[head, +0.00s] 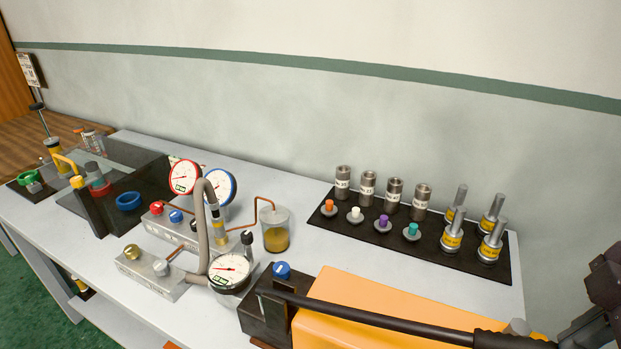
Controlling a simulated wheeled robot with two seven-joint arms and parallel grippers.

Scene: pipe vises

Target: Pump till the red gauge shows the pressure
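The red-rimmed gauge (184,176) stands on the manifold block at the left centre, tilted toward me; its needle is too small to read. The orange pump body (375,312) lies at the front of the bench. Its long black lever (400,322) runs from a black block (268,305) with a blue knob (282,270) to a thick grip at the lower right. A dark part, seemingly of my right arm or gripper, cuts in at the right edge near the grip; its fingers cannot be made out clearly. My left gripper is out of view.
A blue-rimmed gauge (218,187) stands beside the red one, and a white-faced gauge (230,270) stands nearer. A grey hose (203,230) arches there beside a jar of yellow fluid (276,232). A black tray (400,240) holds metal fittings and coloured plugs.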

